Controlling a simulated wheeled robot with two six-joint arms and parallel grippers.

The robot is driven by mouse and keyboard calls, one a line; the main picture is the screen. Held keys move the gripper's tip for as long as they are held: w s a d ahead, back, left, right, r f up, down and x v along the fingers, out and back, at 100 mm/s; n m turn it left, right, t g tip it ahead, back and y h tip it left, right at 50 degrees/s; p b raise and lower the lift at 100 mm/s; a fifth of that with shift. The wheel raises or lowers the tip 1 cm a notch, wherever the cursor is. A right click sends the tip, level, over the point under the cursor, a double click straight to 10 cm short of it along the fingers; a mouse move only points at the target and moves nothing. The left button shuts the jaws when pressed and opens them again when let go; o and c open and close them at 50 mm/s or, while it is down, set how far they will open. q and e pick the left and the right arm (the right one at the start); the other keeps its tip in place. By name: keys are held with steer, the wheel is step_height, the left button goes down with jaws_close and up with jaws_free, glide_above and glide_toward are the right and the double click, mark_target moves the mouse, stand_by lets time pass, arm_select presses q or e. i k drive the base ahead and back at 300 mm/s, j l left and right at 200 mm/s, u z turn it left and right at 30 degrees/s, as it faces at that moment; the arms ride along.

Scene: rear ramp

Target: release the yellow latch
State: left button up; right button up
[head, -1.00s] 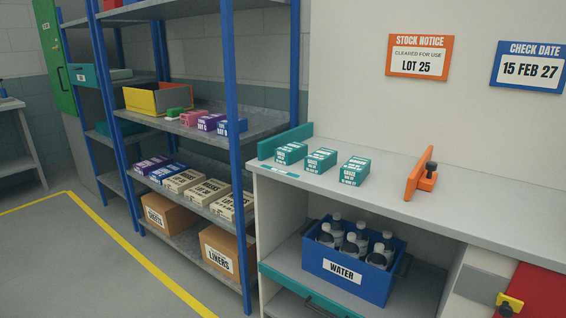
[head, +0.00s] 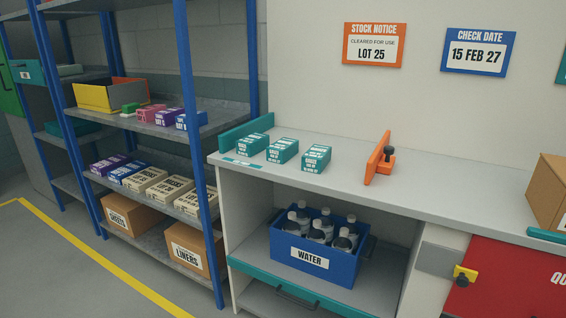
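The yellow latch (head: 465,274) is small and sits at the lower right of the head view, at the left edge of a red panel (head: 510,285) with partly cut-off white lettering. A dark part shows just below the latch. A grey plate (head: 435,260) is beside it on the left. From this view I cannot tell how the latch is fastened. Neither of my grippers is in view.
A worktop (head: 440,195) runs above the latch, carrying teal boxes (head: 283,150), an orange bracket (head: 377,160) and a cardboard box (head: 548,190). A blue WATER crate (head: 318,262) stands on the shelf below. Blue-post shelving (head: 190,140) is at left; floor there is clear.

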mark_target(462, 276)
steer(key=k+j+z, duration=0.2)
steer(key=z, duration=0.15)
steer(key=k+j+z, duration=0.15)
steer(key=z, duration=0.15)
steer(key=k+z, duration=0.35)
steer(key=i+j, duration=0.05)
steer(key=i, duration=0.05)
